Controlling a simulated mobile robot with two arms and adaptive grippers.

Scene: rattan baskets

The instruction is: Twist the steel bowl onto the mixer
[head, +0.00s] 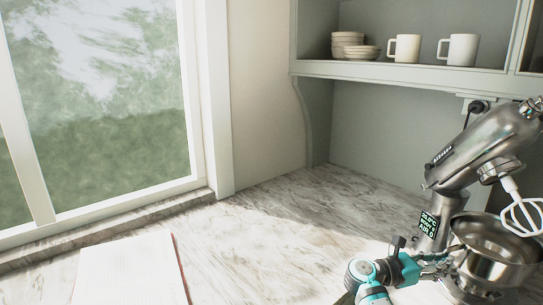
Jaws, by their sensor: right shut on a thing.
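The steel bowl (492,258) is at the lower right, upright on or just over the base of the mixer (484,146). I cannot tell whether it is locked in place. The mixer's head is tilted up, with a white whisk (521,213) hanging over the bowl. My right gripper (447,258) is shut at the left side of the bowl and holds it there; its fingertips are partly hard to make out against the metal. My left gripper is not in view.
A white board or sheet (128,270) lies on the marble counter (270,235) at the lower left. The counter between it and the mixer is clear. A shelf (400,70) above holds two mugs and stacked bowls. A window is on the left.

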